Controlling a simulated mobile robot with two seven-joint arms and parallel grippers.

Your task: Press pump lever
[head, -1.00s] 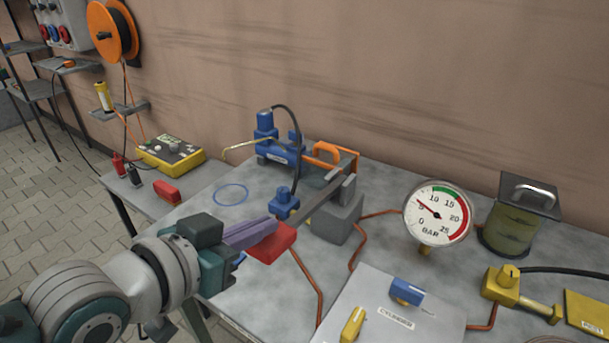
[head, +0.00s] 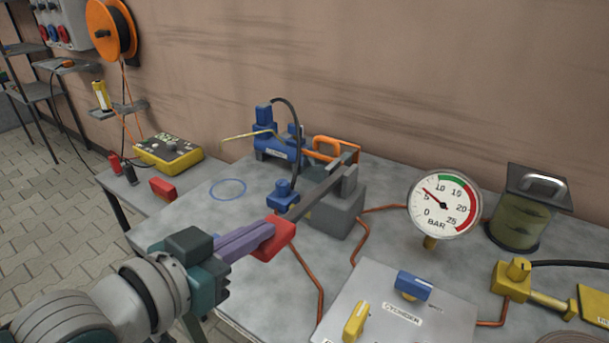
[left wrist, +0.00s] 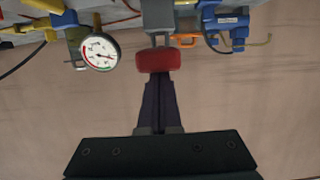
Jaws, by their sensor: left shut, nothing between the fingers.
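The pump lever is a dark grey bar (head: 318,192) with a red grip (head: 274,240) at its near end. It slopes down from a grey pump block (head: 338,213) on the bench. My left gripper (head: 268,232) is shut and empty, its purple fingers pointing at the red grip. In the left wrist view the fingertips (left wrist: 158,80) meet the edge of the red grip (left wrist: 158,60); they are not around it. The fingers hide part of the grip in the head view. The pressure gauge (head: 444,204) has its needle a little above 5 bar. My right gripper is not in view.
A blue pump unit (head: 275,148) and an orange handle (head: 332,147) stand behind the lever. A panel (head: 385,315) with blue and yellow knobs lies at the front. Copper pipes (head: 312,275) run across the bench. A jar (head: 522,215) stands at the right.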

